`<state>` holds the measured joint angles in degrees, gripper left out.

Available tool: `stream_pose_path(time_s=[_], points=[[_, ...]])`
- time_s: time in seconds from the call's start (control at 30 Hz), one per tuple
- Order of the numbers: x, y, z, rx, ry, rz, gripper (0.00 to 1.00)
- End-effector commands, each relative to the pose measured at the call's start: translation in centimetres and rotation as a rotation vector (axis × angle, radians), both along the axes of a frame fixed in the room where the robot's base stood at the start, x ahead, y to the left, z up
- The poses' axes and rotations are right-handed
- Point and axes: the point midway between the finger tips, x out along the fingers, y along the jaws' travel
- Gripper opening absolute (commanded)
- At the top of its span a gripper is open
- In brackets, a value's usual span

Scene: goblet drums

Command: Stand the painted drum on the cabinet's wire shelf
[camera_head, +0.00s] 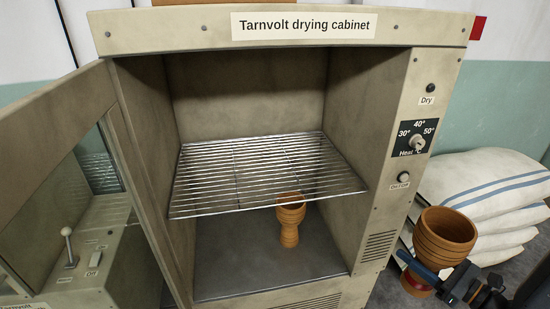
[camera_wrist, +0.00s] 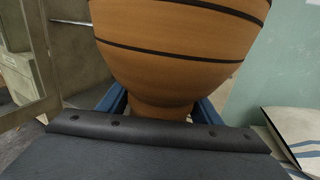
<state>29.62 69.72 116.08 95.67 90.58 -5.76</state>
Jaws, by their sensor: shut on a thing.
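The cabinet (camera_head: 385,180) stands open. Its wire shelf (camera_head: 255,170) is bare, level with no drum on it.
The cabinet door (camera_head: 60,125) is swung open to the left. White striped sacks (camera_head: 490,190) are stacked to the right. The shelf's front is unobstructed.

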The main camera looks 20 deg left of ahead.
Motion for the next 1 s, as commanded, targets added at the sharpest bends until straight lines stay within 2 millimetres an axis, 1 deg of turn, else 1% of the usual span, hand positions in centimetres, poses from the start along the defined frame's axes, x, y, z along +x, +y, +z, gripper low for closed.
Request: stream_pose_path(time_s=[0.03,0.1,0.27,0.37,0.47,0.57,0.67,0.7,0.77,0.8,0.87,0.9,0.97,1.0], points=[[-0.2,-0.1,0.8,0.000,-0.001,-0.001,0.16],[-0.3,0.0,1.5,0.000,-0.001,-0.001,0.16],[0.4,3.4,3.1,0.000,-0.002,0.002,0.16],[0.8,5.6,4.5,0.000,-0.002,0.003,0.16],[1.2,8.2,6.1,0.000,-0.004,0.003,0.16],[1.8,11.4,8.1,0.000,-0.005,0.004,0.16],[2.4,14.9,10.3,0.000,-0.007,0.004,0.16],[2.7,16.4,11.2,0.000,-0.006,0.004,0.16],[3.0,18.6,12.6,0.000,-0.007,0.004,0.16],[3.3,20.1,13.6,0.001,-0.008,0.004,0.16],[3.7,22.3,15.0,0.001,-0.008,0.003,0.16],[4.0,23.9,16.0,0.002,-0.010,0.004,0.16],[4.4,26.2,17.4,0.002,-0.010,0.003,0.16],[4.7,27.8,18.5,0.003,-0.010,0.003,0.16]])
